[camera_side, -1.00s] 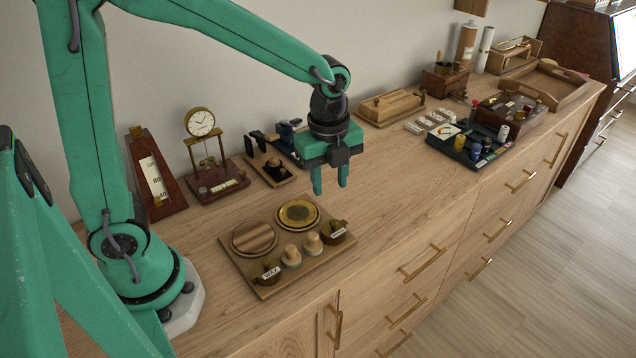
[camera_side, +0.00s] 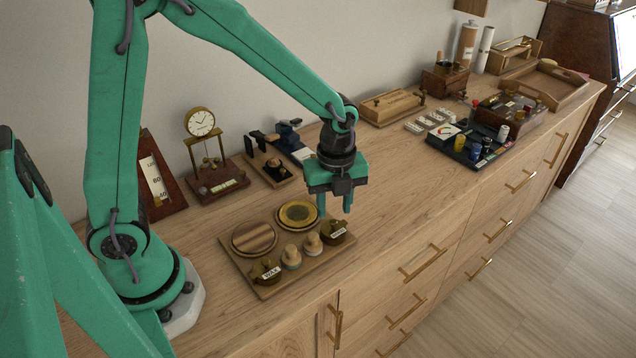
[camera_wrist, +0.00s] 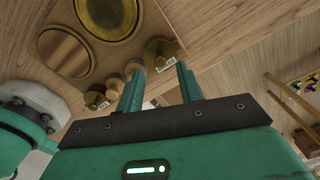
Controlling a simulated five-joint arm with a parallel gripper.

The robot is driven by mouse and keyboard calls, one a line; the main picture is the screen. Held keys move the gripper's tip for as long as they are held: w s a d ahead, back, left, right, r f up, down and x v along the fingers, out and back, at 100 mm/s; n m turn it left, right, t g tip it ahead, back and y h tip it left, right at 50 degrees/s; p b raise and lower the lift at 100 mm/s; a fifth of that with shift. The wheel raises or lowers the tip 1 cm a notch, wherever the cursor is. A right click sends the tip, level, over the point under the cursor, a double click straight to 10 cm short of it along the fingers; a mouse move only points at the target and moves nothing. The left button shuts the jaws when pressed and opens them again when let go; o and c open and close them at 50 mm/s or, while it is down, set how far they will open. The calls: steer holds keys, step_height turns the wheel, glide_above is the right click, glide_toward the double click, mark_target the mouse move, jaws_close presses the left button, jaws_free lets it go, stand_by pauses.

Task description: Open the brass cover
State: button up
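A wooden board (camera_side: 232,252) on the cabinet top carries a round brass disc in a dark rim (camera_side: 298,213), which looks like the brass cover; it also shows at the top of the wrist view (camera_wrist: 106,14). Beside it lies a round wooden disc (camera_side: 254,238). Two small brass pots with labels stand at the board's front, one marked WAX (camera_side: 265,271) and one at the right (camera_side: 334,232). My gripper (camera_side: 334,208) is open and empty, above the right pot and right of the brass disc. In the wrist view that pot (camera_wrist: 158,52) appears just beyond the fingertips.
Two pale knobs (camera_side: 312,243) stand between the pots. A clock on a stand (camera_side: 200,123) and a gauge (camera_side: 158,180) are behind. A dark tray with small jars (camera_side: 470,145) is farther right. The cabinet top between board and tray is clear.

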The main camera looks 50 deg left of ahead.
mark_target(334, 221)
steer(key=shift+f, duration=1.55)
steer(key=shift+c, duration=0.5)
jaws_close()
